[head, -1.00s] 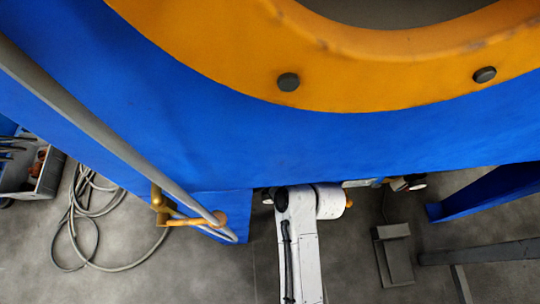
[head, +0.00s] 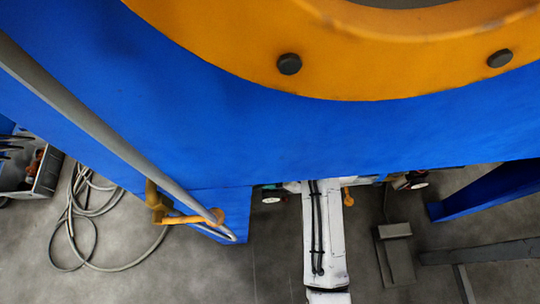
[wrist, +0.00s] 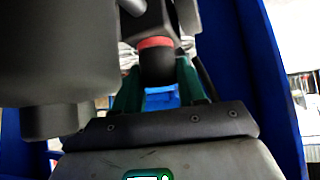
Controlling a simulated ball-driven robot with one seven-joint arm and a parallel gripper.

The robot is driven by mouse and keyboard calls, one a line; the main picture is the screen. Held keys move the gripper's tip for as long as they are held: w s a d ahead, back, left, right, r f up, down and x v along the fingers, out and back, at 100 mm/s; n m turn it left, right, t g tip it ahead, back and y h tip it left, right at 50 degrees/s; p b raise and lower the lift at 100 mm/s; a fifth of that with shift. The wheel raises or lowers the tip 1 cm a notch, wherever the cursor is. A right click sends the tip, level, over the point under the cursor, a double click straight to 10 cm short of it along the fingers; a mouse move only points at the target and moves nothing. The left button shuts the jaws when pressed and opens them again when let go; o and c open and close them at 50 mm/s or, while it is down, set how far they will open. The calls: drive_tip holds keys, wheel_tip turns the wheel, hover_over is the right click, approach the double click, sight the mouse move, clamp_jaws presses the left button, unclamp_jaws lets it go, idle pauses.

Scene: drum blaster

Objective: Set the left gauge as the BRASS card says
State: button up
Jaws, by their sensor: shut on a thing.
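In the wrist view my gripper (wrist: 158,75) has its two green fingers on either side of a dark round knob (wrist: 157,68) with a red band, and is shut on it. A dark fitting rises above the knob. In the head view a small white-faced gauge (head: 271,199) shows under the blue machine's lower edge, left of my arm. A second round dial (head: 418,185) shows to the right. Their readings are too small to tell. The gripper is hidden beneath the machine in the head view. I see no BRASS card.
The blue machine body (head: 220,130) with its orange ring (head: 400,75) overhangs my arm. A grey pipe and brass-coloured fitting (head: 190,220) are at left, with a coiled hose (head: 75,225) on the floor. A grey pedal box (head: 395,255) and a blue leg (head: 480,190) are at right.

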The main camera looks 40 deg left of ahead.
idle(0.4)
drive_tip(key=o, duration=1)
